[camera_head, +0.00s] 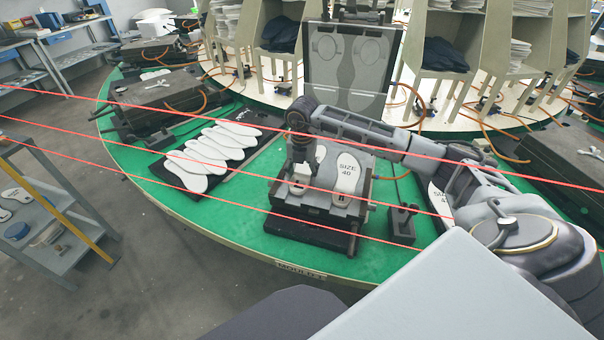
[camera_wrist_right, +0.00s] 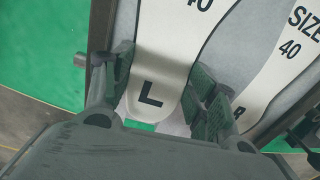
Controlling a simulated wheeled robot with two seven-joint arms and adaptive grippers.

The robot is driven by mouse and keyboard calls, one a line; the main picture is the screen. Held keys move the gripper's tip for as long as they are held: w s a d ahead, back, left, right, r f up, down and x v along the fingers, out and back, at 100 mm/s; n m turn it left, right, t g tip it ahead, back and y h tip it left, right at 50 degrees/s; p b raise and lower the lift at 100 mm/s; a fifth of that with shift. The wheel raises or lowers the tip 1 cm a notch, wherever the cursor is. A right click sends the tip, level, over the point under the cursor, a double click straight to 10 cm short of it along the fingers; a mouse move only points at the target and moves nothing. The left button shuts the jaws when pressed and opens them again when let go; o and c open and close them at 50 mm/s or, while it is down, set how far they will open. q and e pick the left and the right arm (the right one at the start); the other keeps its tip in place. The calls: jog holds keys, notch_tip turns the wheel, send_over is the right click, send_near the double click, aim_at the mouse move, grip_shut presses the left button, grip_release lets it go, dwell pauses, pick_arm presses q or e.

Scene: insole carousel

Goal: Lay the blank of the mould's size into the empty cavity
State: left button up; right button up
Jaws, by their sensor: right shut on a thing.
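The open mould (camera_head: 310,209) stands on the green table, its grey lid (camera_head: 346,65) raised behind it. A white blank marked size 40 (camera_head: 347,177) lies in its right cavity; in the wrist view it shows on the right (camera_wrist_right: 288,55), with an R at its heel. My right gripper (camera_head: 299,186) is over the mould's left side, shut on the heel of a white blank marked L and 40 (camera_wrist_right: 160,75). In the wrist view its fingers (camera_wrist_right: 163,95) flank the heel. I cannot tell whether this blank touches the cavity floor. My left gripper is out of view.
A dark tray (camera_head: 257,150) with several white blanks (camera_head: 210,152) lies left of the mould. Another blank (camera_head: 437,197) lies right, partly behind my arm. A small dark block (camera_head: 402,225) stands beside the mould. Red lines cross the view. Green table (camera_head: 235,225) is clear at the front left.

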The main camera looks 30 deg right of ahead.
jog(key=shift+s+a+f, duration=0.15)
jog(key=shift+s+f, duration=0.1)
jog(key=shift+f, duration=0.35)
jog(key=o, duration=1.1)
jog(key=shift+w+f, duration=0.15)
jog(key=shift+c, duration=0.2)
jog(key=shift+r, duration=0.25)
jog(key=shift+w+r, duration=0.1)
jog(key=shift+r, duration=0.65)
notch_tip(320, 180, up, 10)
jog(key=shift+r, duration=0.15)
